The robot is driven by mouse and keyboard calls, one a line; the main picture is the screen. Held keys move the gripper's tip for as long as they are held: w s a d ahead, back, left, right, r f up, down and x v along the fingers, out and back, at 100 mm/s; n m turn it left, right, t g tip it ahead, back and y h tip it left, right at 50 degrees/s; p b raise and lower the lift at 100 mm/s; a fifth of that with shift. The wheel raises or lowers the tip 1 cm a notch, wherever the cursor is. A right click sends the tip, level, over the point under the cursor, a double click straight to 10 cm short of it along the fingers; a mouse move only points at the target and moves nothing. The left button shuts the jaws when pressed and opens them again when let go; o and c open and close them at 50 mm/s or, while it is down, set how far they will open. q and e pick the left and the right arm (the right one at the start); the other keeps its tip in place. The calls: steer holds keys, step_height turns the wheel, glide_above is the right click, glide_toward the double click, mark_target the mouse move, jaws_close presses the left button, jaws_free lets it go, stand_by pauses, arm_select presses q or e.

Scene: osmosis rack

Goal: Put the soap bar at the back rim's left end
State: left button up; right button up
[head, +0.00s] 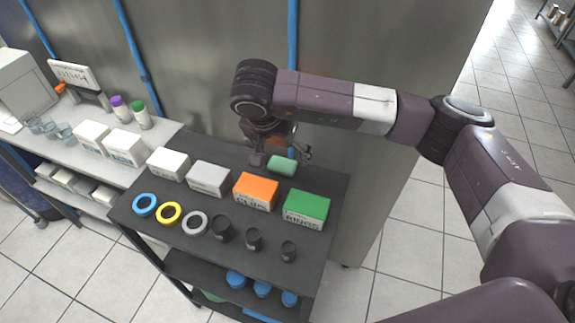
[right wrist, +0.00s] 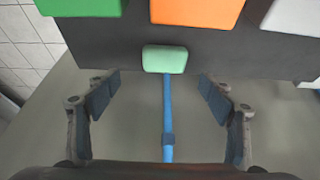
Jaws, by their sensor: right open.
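The soap bar (head: 281,166) is a pale green rounded block on the dark rack top, near its back edge, behind the orange and green boxes. It also shows in the right wrist view (right wrist: 165,59), lying at the rack's edge. My right gripper (head: 283,155) is open above and behind the soap bar. In the right wrist view its fingers (right wrist: 160,92) are spread to either side, with the soap between their lines but beyond the tips. The back rim's left end (head: 187,131) looks bare. My left gripper is not in view.
White (head: 168,164), grey (head: 209,178), orange (head: 256,192) and green (head: 306,209) boxes stand in a row in front of the soap. Coloured rings and black cups (head: 254,240) stand nearer the front. A wall with blue pipes (head: 292,50) rises behind the rack.

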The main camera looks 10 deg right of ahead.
mark_target(282, 164)
steer(key=x, duration=0.1)
steer(key=p+x, duration=0.1)
steer(key=x, duration=0.1)
steer(key=a+p+x, duration=0.1)
steer(key=x, duration=0.1)
steer(key=shift+d+f, duration=0.1)
steer(key=shift+f, duration=0.2)
steer(key=shift+w+d+f, duration=0.1)
steer(key=shift+w+f, duration=0.1)
steer(key=shift+f, duration=0.3)
steer(key=shift+r, duration=0.1)
steer(key=c, duration=1.4)
